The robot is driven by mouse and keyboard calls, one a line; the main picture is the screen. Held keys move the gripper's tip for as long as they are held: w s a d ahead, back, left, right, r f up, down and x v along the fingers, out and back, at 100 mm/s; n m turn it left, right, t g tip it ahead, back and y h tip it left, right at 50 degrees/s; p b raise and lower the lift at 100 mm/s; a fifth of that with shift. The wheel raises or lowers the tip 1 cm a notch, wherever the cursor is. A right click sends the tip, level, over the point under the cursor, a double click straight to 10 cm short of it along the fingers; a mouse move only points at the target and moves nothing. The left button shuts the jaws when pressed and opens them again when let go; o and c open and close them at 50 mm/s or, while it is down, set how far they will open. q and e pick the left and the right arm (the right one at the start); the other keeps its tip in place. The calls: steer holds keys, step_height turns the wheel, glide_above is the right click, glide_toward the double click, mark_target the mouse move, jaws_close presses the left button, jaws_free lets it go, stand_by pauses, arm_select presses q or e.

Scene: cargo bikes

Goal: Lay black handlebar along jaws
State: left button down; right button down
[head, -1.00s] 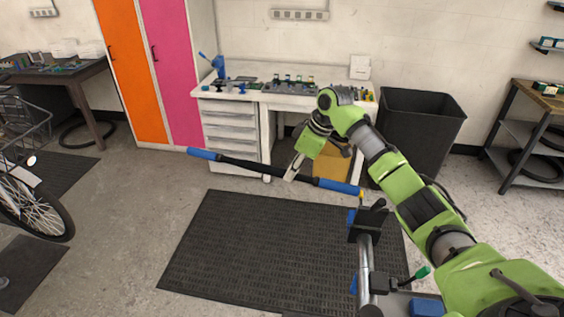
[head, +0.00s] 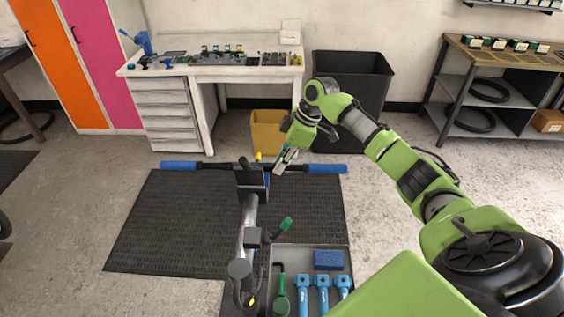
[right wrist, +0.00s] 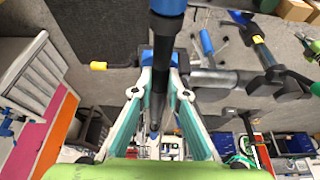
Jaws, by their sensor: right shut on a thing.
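The black handlebar (head: 217,166) with blue end grips lies level across the head view, just behind the top of the stand's clamp. My right gripper (head: 284,160) is shut on it, right of the clamp; the right wrist view shows the handlebar (right wrist: 162,50) between the fingers (right wrist: 160,95). The black clamp jaws (head: 251,179) top the grey stand post, with a blue part beside them and a yellow-tipped handle (head: 258,156) behind. The clamp hides part of the bar, so I cannot tell whether the bar touches or sits between the jaws. My left gripper is out of view.
A tool tray (head: 347,250) with blue tools and a blue block is near the stand's base. A black mat (head: 160,235) lies below. A white workbench (head: 215,71), yellow box (head: 268,133) and black bin (head: 350,90) stand behind. Floor right of the mat is clear.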

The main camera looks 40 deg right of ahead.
steer(key=shift+d, duration=0.1)
steer(key=shift+f, duration=0.1)
steer(key=shift+b+x, duration=0.8)
steer(key=shift+b, duration=0.05)
steer(key=shift+s+d+f+b, duration=0.15)
steer(key=shift+s+f+b, duration=0.05)
steer(key=shift+f+b, duration=1.6)
steer(key=shift+f, duration=0.6)
steer(key=c, duration=1.9)
jaws_free()
